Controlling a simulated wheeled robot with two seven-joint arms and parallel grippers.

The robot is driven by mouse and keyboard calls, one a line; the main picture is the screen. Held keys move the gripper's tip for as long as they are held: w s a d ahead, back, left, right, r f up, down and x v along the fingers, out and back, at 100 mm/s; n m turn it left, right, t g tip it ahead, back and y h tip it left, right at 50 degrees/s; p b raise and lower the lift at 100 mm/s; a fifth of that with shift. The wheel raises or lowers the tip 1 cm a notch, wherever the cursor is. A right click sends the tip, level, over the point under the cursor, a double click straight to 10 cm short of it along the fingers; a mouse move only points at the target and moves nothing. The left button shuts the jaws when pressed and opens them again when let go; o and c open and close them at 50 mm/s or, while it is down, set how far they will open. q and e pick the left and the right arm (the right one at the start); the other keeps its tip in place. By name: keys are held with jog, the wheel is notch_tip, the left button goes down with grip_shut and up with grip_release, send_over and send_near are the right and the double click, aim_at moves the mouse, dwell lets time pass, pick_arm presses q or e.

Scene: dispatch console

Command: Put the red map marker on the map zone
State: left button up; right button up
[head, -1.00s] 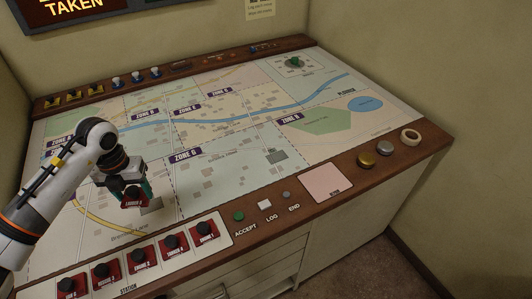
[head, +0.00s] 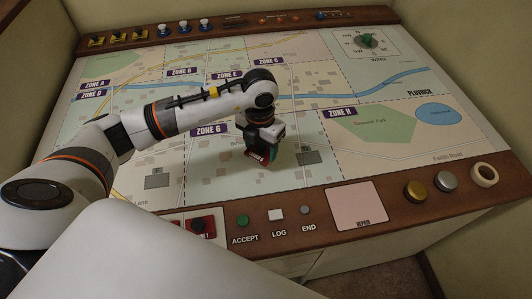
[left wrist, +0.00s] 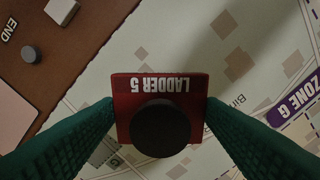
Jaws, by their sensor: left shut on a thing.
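The red map marker (left wrist: 160,88), labelled LADDER 5 and topped by a dark round knob, is held between the two green fingers of my left gripper (left wrist: 160,115). In the head view the red marker (head: 256,156) shows just under my left gripper (head: 266,154), over the map's ZONE G area, right of the ZONE G label (head: 209,130). The gap between marker and map is hard to judge. The map (head: 230,175) covers the console top. My right gripper is not in view.
Along the front wooden edge are a green ACCEPT button (head: 242,221), a white LOG button (head: 276,214), a grey END button (head: 304,210) and a pink pad (head: 357,207). Gold (head: 416,189) and silver (head: 446,181) knobs and a cream ring (head: 484,175) sit at right. My arm covers much of the left side.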

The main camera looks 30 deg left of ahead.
aim_at(261, 166)
pick_arm(q)
jog(key=shift+s+f, duration=0.1)
jog(key=shift+f, duration=0.75)
notch_tip(261, 166, down, 4)
jog(key=shift+r+p, duration=0.1)
jog(key=shift+p, duration=0.4)
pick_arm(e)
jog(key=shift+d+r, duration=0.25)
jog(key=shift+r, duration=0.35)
pick_arm(q)
jog(key=shift+f, duration=0.3)
jog(key=o, duration=1)
jog(key=shift+r, duration=0.1)
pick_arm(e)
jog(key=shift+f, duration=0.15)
